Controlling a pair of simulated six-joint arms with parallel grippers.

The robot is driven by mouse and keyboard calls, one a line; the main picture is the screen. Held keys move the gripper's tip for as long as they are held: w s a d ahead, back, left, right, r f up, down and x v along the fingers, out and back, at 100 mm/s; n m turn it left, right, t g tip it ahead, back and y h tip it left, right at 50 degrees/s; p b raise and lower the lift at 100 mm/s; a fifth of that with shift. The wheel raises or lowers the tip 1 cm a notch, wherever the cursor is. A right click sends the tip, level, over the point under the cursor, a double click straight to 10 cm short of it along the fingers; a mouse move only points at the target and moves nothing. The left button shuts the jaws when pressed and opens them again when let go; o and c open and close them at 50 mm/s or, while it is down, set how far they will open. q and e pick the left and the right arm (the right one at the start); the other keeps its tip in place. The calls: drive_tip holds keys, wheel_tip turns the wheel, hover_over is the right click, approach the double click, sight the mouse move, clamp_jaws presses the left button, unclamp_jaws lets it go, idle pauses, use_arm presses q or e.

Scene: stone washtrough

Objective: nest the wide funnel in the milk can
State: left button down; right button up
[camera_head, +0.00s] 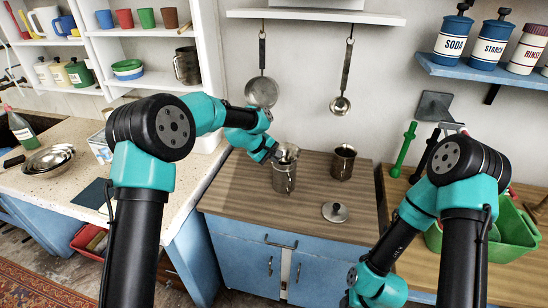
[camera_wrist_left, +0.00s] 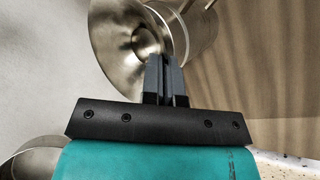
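The wide funnel (camera_head: 290,151) is grey metal, at the mouth of a metal can (camera_head: 284,179) that I take for the milk can, on the wooden top. In the left wrist view the funnel's flared cone (camera_wrist_left: 118,50) is in front of the can's wall (camera_wrist_left: 202,38). I cannot tell whether its spout is inside the can. My left gripper (camera_head: 275,155) is at the funnel's left side; in the left wrist view its fingers (camera_wrist_left: 166,62) are close together at the funnel's rim and look shut on it. My right gripper is outside the view.
A second metal can (camera_head: 343,162) stands right of the first, and a round lid (camera_head: 334,212) lies in front. A ladle (camera_head: 341,103) and a skimmer (camera_head: 262,90) hang behind. A green tub (camera_head: 510,235) is at the right. The wooden top's front left is clear.

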use_arm(q)
drive_tip(key=shift+f, duration=0.2)
drive_tip(key=c, duration=1.8)
unclamp_jaws()
drive_tip(key=o, duration=0.4)
drive_tip(key=shift+o, duration=0.5)
drive_tip(key=shift+f, duration=0.1)
drive_tip(key=shift+o, duration=1)
drive_tip(key=shift+s, duration=0.1)
drive_tip(key=shift+f, duration=0.2)
drive_tip(key=shift+c, duration=0.9)
